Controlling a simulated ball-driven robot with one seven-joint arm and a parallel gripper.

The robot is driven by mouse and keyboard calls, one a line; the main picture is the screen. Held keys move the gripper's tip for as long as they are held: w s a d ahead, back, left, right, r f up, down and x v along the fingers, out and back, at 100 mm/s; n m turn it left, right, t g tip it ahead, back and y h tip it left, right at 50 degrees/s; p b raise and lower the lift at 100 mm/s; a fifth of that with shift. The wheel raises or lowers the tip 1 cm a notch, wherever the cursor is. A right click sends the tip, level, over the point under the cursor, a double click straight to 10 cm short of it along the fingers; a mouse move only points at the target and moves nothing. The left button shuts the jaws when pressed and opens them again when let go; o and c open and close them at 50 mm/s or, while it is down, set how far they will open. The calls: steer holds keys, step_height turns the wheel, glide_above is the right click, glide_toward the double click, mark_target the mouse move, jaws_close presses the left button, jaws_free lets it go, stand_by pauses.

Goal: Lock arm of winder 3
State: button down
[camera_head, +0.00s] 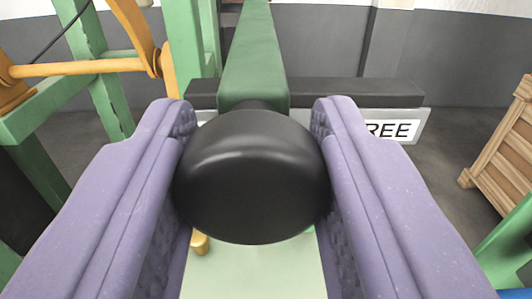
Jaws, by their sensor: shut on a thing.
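A round black knob (250,175) fills the middle of the head camera view. My gripper (250,130) has its two purple padded fingers on the left and right sides of the knob, shut on it. Behind the knob, a green arm (254,55) of the winder runs away from me toward the top of the picture.
A black bar (350,92) crosses behind the arm, above a plate (395,128) reading "REE". Green posts (187,45) and an orange-yellow rod (85,67) stand at left. A wooden crate (508,145) is at right. Grey floor (440,150) shows between plate and crate.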

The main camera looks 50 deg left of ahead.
steer(key=shift+s+a+f+b, duration=0.1)
steer(key=shift+s+a+b, duration=0.45)
steer(key=shift+s+a, duration=0.45)
steer(key=c, duration=0.8)
jaws_free()
steer(key=shift+s, duration=0.15)
steer(key=shift+o, duration=0.5)
steer(key=shift+s, duration=0.1)
steer(key=shift+d, duration=0.1)
steer(key=p+v, duration=0.1)
steer(key=v, duration=0.6)
steer(key=shift+s+d, duration=0.2)
